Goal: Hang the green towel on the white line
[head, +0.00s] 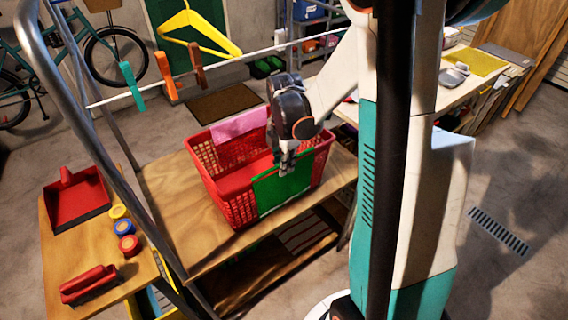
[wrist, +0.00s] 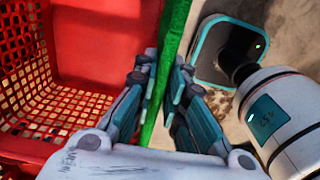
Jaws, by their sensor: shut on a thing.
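The green towel (head: 281,186) hangs over the near rim of the red basket (head: 238,212), at its right side. My gripper (head: 286,168) points down at the towel's top edge. In the wrist view my gripper (wrist: 161,88) is shut on the green towel (wrist: 173,32), which runs as a thin strip between the fingers. The red basket (wrist: 100,40) fills the left of the wrist view. The white line (head: 220,64) runs across behind the basket, above it, from the metal frame at left. Its right part is hidden behind my arm.
A pink cloth (head: 240,124) lies over the basket's far rim. A metal post (head: 95,140) stands left of the wooden table (head: 170,200). A dustpan (head: 75,200) and brush (head: 90,284) lie at left.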

